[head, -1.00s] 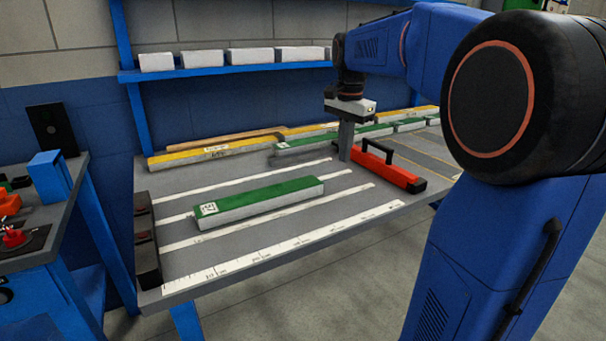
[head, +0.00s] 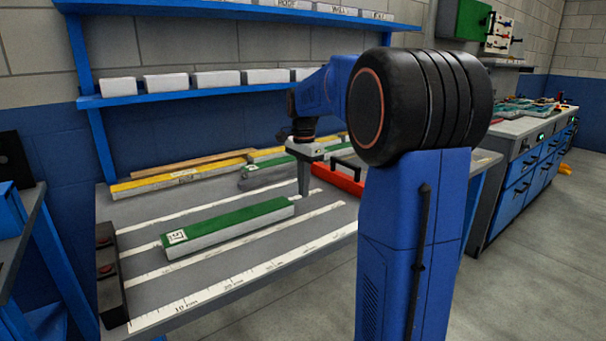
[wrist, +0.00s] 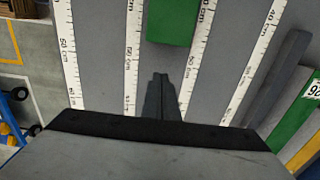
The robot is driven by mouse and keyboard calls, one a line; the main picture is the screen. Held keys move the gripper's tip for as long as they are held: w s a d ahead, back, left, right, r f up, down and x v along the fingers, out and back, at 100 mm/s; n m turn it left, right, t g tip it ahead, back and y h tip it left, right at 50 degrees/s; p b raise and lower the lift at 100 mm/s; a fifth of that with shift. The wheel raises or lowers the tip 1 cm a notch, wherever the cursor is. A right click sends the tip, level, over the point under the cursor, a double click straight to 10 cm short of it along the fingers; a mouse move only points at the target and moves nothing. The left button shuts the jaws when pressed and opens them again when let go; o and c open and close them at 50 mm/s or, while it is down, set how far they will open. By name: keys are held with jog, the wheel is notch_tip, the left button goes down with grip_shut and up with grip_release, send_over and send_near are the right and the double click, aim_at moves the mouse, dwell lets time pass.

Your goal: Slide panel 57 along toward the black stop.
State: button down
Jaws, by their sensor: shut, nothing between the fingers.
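The green-topped panel (head: 228,226) lies along the bench between white ruled strips; its label is too small to read in the head view. Its near end (wrist: 172,20) also shows in the wrist view. The black stop (head: 110,280) stands at the bench's left end, with a clear gap between it and the panel. My gripper (head: 303,190) points down just off the panel's right end. In the wrist view my gripper's fingers (wrist: 160,78) are shut and empty, with a small gap between them and the panel end.
A red toolbox (head: 346,182) with a black handle sits right of my gripper. Yellow (head: 180,179) and other green panels (head: 265,172) line the back of the bench. A grey bar (wrist: 275,80) lies right of the fingers. The bench between panel and stop is clear.

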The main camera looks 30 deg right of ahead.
aim_at(264, 208)
jog(key=shift+f, duration=0.85)
jog(key=a, duration=0.3)
jog(key=shift+r, duration=0.1)
jog(key=shift+s+a, duration=0.1)
jog(key=shift+a, duration=0.35)
jog(key=a, duration=1)
jog(key=shift+s+a, duration=0.1)
jog(key=shift+s, duration=0.05)
